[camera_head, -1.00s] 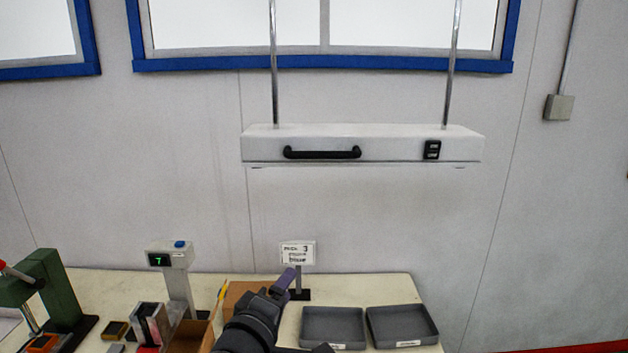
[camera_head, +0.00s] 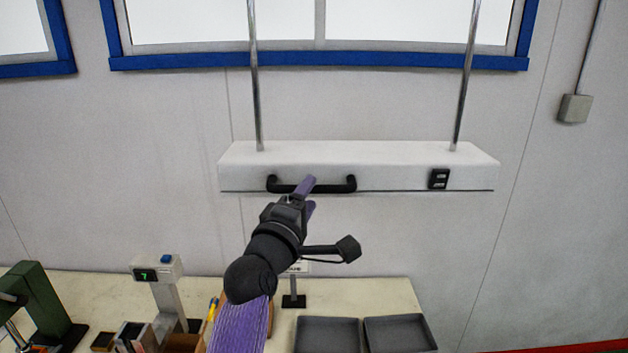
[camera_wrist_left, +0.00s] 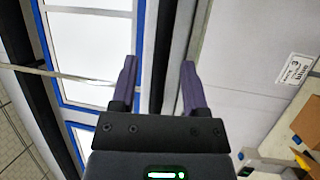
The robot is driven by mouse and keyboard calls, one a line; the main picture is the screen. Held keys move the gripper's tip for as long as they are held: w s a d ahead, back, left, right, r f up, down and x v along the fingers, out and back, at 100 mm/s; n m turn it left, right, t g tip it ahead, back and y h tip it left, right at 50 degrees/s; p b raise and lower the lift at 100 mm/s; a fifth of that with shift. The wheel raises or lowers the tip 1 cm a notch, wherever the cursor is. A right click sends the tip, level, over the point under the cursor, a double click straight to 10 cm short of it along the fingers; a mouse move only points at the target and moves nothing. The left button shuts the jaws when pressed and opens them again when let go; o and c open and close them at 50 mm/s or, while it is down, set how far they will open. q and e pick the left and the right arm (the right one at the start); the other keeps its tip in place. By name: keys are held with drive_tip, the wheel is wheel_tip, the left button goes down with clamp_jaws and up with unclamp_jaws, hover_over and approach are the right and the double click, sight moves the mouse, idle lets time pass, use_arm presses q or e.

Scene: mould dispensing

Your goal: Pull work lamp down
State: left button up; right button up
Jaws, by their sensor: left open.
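The work lamp (camera_head: 390,175) is a long white housing hanging on two metal rods in front of the wall. Its black handle (camera_head: 338,187) runs across the left half of its front face. My left gripper (camera_head: 309,194) is open, with purple fingers at the middle of the handle in the head view. In the left wrist view the two fingers (camera_wrist_left: 159,75) stand apart with a dark strip running between them. I cannot tell whether they touch the handle. The fingers and wrist hide part of the handle. My right gripper is not in view.
Below, a table (camera_head: 375,292) carries a scale with a green display (camera_head: 146,275), a green press (camera_head: 38,300) and two grey trays (camera_head: 328,338). A small sign on a stand (camera_head: 293,300) is partly behind my arm.

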use_arm(q)
drive_tip(key=shift+x, duration=1.45)
drive_tip(key=shift+w+a+f, duration=0.1)
clamp_jaws()
